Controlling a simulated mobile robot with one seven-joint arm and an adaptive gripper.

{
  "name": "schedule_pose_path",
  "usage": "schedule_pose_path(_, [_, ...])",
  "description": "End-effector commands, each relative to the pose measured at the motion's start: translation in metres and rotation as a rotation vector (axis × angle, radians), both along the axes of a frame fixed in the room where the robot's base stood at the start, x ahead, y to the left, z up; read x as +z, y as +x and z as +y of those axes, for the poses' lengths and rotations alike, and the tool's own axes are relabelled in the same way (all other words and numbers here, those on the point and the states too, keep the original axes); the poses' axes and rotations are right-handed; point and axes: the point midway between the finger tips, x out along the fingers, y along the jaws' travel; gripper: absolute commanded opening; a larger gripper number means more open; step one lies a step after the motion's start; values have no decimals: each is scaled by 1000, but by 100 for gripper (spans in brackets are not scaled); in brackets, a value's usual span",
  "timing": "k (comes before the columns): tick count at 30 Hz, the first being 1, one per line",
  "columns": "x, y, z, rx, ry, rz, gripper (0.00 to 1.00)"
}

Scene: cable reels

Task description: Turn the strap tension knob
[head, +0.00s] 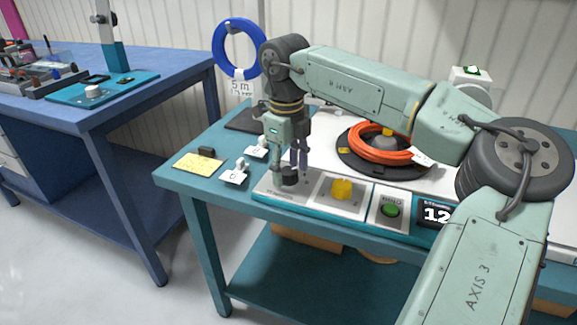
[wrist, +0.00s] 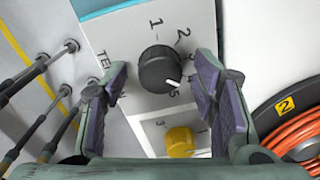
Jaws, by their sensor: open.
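The black knob (wrist: 158,70) sits on a pale panel (wrist: 110,35) with a dial marked 1, 2 and, near its lower right, 5; the white pointer line is toward the 5. A label beginning "TE" is partly hidden by a finger. In the head view the black knob (head: 290,176) is at the left end of the panel. My gripper (wrist: 163,82) is open, its two purple-padded fingers on either side of the knob with gaps. In the head view my gripper (head: 288,165) points down over it.
A yellow knob (head: 342,188), a green button (head: 390,210) and a display reading 12 (head: 437,214) lie right along the panel. An orange cable reel (head: 375,143) is behind. White tagged pieces (head: 235,175) and a yellow card (head: 200,163) lie left on the bench.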

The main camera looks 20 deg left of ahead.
Motion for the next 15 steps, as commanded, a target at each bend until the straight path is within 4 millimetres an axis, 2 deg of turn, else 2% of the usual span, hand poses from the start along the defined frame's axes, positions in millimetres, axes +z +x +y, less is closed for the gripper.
schedule_pose_path(5, [3,0,0,0,1,-1,54])
schedule_pose_path(8, [12,0,1,0,0,-2,54])
schedule_pose_path(15, [61,-2,1,-1,0,-3,54])
